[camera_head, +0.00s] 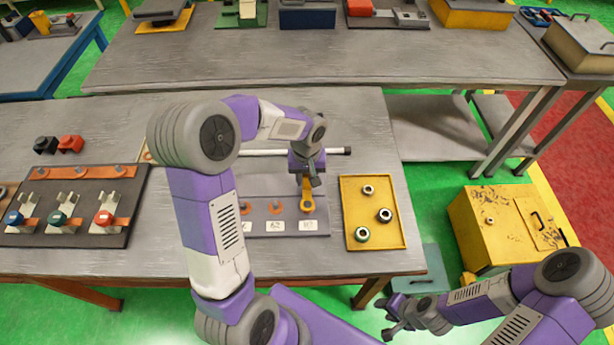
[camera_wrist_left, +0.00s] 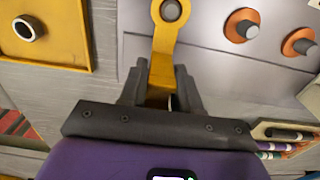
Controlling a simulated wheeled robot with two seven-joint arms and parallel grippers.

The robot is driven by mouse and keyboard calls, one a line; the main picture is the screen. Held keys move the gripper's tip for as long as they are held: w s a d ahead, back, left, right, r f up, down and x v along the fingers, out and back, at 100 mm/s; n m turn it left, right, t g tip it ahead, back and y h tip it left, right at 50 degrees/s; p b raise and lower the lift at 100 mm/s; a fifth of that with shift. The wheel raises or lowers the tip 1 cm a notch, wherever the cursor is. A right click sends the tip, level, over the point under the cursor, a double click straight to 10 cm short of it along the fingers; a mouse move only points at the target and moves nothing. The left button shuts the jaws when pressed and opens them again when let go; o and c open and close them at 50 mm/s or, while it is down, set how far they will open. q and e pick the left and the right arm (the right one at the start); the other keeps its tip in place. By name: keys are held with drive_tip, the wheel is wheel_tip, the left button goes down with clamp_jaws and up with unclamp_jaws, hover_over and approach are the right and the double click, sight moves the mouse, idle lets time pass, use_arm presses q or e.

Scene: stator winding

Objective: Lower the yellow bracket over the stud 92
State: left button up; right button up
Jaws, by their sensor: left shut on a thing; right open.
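My left gripper (camera_head: 306,180) is shut on the yellow bracket (camera_head: 306,199), above the right end of a grey stud plate (camera_head: 322,215). In the left wrist view the bracket (camera_wrist_left: 163,58) sticks out from between the fingers, with its ring end at the top edge. A grey stud (camera_wrist_left: 171,10) shows inside the ring; I cannot tell whether the ring is around it or still above it. Two other studs (camera_wrist_left: 242,25) with orange bases stand beside it. The plate's labels are too small to read surely. My right gripper (camera_head: 392,318) is open and empty, off the table's front.
A yellow tray (camera_head: 347,230) with three dark-and-light rings stands just right of the plate. A light rod (camera_head: 260,152) lies behind it. A dark board (camera_head: 122,228) with several clamps is at the left, with black and red blocks (camera_head: 70,144) behind. My left arm covers the table's middle.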

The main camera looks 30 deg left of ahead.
use_arm(q)
drive_tip(key=shift+f+b, duration=0.3)
drive_tip(key=shift+f, duration=0.05)
idle(0.4)
drive_tip(key=o, duration=1.1)
drive_tip(key=shift+o, duration=0.2)
drive_tip(key=shift+r, duration=0.1)
drive_tip(key=shift+r+p, duration=2.65)
drive_tip(key=shift+r, duration=0.85)
